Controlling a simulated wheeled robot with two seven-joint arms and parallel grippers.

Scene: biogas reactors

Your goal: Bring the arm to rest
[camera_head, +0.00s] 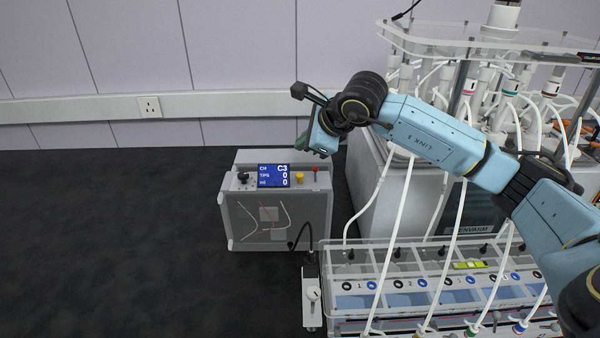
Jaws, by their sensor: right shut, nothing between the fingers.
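My right arm comes in from the lower right in the head view and reaches up and left across the reactor equipment. Its right gripper (303,143) is at the far end, behind the wrist, above the back right of a grey control box. The gripper is small and mostly hidden by the wrist; it is shut with nothing seen in it. My left arm and left gripper are not in the picture.
The grey control box (240,215) has a blue display (273,176) and knobs. A clear-lidded tank (345,255) with white tubes stands at the lower right. A large reactor unit (365,190) is behind my arm. The dark tabletop (110,240) at left is clear.

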